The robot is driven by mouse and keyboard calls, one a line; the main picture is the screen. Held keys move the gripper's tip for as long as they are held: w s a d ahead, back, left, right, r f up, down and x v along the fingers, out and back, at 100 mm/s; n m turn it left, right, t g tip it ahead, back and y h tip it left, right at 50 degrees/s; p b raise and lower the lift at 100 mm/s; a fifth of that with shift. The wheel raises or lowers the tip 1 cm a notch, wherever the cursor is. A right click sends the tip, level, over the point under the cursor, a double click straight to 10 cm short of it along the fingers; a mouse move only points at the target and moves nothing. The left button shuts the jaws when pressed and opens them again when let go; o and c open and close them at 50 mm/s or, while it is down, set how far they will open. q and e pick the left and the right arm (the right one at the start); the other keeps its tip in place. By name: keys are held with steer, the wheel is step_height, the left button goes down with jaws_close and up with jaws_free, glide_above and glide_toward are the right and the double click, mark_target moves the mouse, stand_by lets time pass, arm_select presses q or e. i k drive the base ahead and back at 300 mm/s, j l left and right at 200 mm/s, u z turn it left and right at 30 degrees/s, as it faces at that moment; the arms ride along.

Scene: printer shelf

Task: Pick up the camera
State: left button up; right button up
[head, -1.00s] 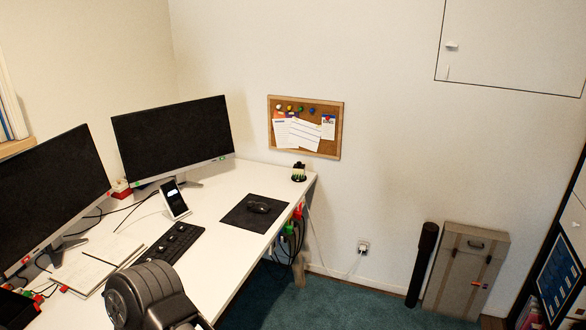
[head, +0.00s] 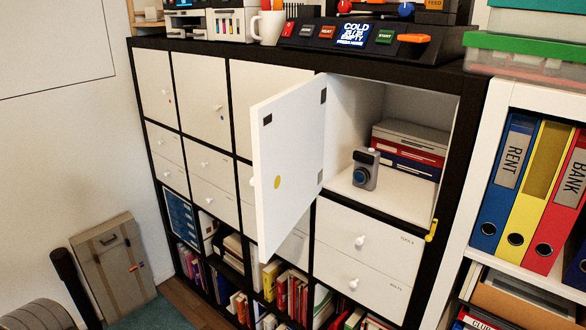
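A small grey camera (head: 365,169) with a dark round lens stands upright on the floor of an open cubby (head: 352,196) in the black-framed shelf. The cubby's white door (head: 288,160) is swung open to the left of the camera. Stacked boxes or books (head: 409,150) lie behind and to the right of the camera. Neither of my grippers is in view.
White drawers (head: 362,245) sit below the cubby. A mug (head: 267,27) and a control panel (head: 352,40) stand on the shelf top. A white shelf with binders (head: 545,190) stands at the right. A case (head: 112,265) leans on the wall at the left.

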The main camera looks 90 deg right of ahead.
mark_target(366, 163)
steer(key=z, duration=3.35)
steer(key=i+j+u, duration=0.15)
steer(key=j, duration=0.15)
steer(key=j+u, duration=0.1)
steer(key=j, duration=0.2)
steer(key=i, duration=0.05)
